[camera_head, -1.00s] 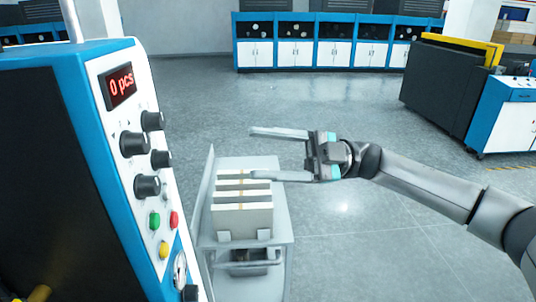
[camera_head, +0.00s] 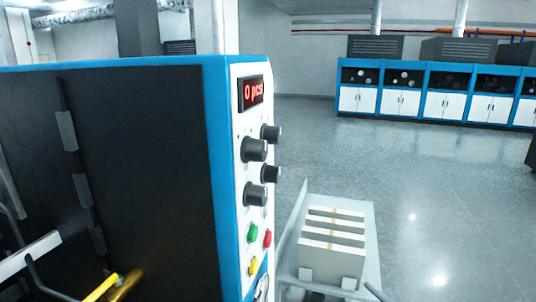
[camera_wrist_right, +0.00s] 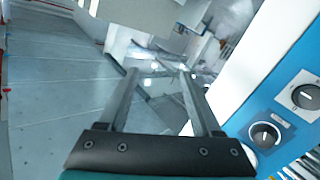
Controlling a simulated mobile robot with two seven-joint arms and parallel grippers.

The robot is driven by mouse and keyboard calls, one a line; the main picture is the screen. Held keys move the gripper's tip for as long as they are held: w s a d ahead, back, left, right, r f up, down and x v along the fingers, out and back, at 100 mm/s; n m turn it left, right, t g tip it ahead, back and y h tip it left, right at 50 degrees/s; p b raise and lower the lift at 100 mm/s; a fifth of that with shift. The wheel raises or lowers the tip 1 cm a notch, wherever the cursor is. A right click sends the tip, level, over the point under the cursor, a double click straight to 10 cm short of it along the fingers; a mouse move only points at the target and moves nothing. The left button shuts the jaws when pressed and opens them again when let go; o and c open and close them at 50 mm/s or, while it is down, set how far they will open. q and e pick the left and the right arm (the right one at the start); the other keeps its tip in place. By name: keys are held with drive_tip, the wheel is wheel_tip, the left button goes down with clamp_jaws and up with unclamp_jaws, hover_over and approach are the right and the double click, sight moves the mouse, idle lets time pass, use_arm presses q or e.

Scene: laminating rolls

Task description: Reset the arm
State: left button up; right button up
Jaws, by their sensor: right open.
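My right gripper (camera_wrist_right: 159,72) shows in the right wrist view, its two long fingers apart with nothing between them. Floor and blurred pale shapes lie beyond the fingertips. The blue and white machine's panel with black knobs (camera_wrist_right: 265,135) is close at the right of that view. No gripper shows in the head view, and my left gripper is in neither view.
Blue and white cabinets (camera_head: 440,105) line the back. The floor (camera_head: 450,190) at right is clear.

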drive_tip(key=s+d+f+m+g+h+b, duration=0.1)
drive_tip(key=s+f+m+g+h, duration=0.1)
drive_tip(key=s+f, duration=0.55)
drive_tip(key=s+f+m+g+h+b, duration=0.15)
drive_tip(key=s+f, duration=0.25)
drive_tip(key=f, duration=0.7)
drive_tip(key=s+d+f+m+g+h, duration=0.1)
drive_tip(key=s+f+g+h, duration=0.2)
drive_tip(key=s+f, duration=0.5)
drive_tip(key=s+a+f+g, duration=0.2)
drive_tip(key=s+f, duration=0.3)
drive_tip(key=s, duration=0.4)
drive_tip(key=s+a+f+m+g+h+b, duration=0.1)
drive_tip(key=s+f, duration=0.4)
drive_tip(key=s, duration=0.5)
drive_tip(key=s+a+f+m+g+b, duration=0.1)
drive_tip(key=s+a+f+g, duration=0.2)
drive_tip(key=s, duration=0.7)
wheel_tip(320, 180, down, 3)
drive_tip(key=shift+a+f+g, duration=0.1)
drive_tip(key=shift+a+g, duration=0.05)
drive_tip(key=shift+g, duration=1)
